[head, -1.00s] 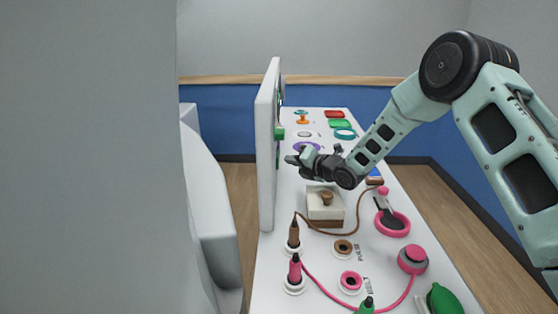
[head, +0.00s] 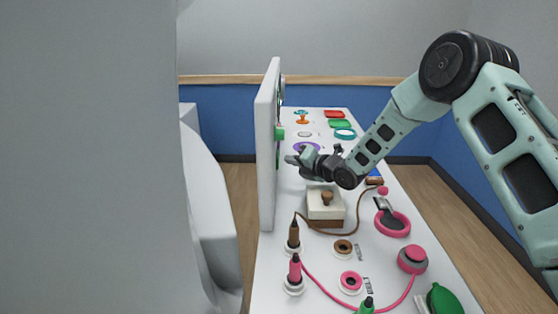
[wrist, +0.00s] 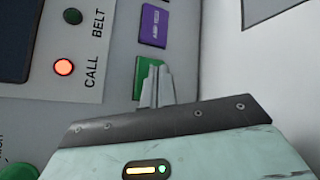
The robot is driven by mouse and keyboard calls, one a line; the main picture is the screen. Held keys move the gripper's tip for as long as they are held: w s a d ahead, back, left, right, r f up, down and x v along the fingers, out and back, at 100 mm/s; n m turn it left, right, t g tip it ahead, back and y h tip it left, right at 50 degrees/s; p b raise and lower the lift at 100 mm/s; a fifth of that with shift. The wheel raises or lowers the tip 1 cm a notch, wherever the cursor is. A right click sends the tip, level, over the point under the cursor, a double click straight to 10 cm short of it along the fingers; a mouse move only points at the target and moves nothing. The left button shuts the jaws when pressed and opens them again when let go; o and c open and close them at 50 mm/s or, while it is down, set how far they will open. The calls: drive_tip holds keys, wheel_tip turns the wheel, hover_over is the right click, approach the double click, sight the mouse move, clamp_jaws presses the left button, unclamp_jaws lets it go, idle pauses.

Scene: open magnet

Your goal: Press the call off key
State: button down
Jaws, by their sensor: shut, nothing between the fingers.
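My gripper (head: 290,159) is shut and empty, held out towards the upright white panel (head: 266,160) in the head view. In the wrist view its closed fingertips (wrist: 158,68) are in front of a green key (wrist: 145,72) and hide part of it. I cannot tell whether they touch it, and no label on it is readable. A purple key (wrist: 155,25) with small unclear text sits beside it. The lamp marked CALL (wrist: 63,68) glows orange-red. The lamp marked BELT (wrist: 72,16) is dark.
A white bench (head: 262,289) stretches below with a cream box (head: 325,208), a brown cable (head: 360,210), a pink ring (head: 392,223) and a pink button (head: 413,258). A large white rounded body (head: 210,200) stands left of the panel. A dark display (wrist: 14,38) shows in the wrist view.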

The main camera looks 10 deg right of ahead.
drive_tip(key=shift+a+f+b, duration=0.1)
drive_tip(key=shift+a+b, duration=0.1)
drive_tip(key=shift+b, duration=0.15)
drive_tip(key=shift+a, duration=0.15)
drive_tip(key=shift+w+a+b, duration=0.1)
drive_tip(key=shift+b, duration=0.2)
drive_tip(key=shift+w+a+b, duration=0.1)
drive_tip(key=shift+a+b, duration=0.4)
idle(0.5)
idle(0.4)
drive_tip(key=shift+s+d+b, duration=0.2)
drive_tip(key=shift+d+b, duration=0.1)
drive_tip(key=shift+d, duration=0.55)
drive_tip(key=shift+s+d+b, duration=0.25)
drive_tip(key=shift+d, duration=1)
drive_tip(key=shift+s+d+b, duration=0.25)
drive_tip(key=shift+d, duration=1)
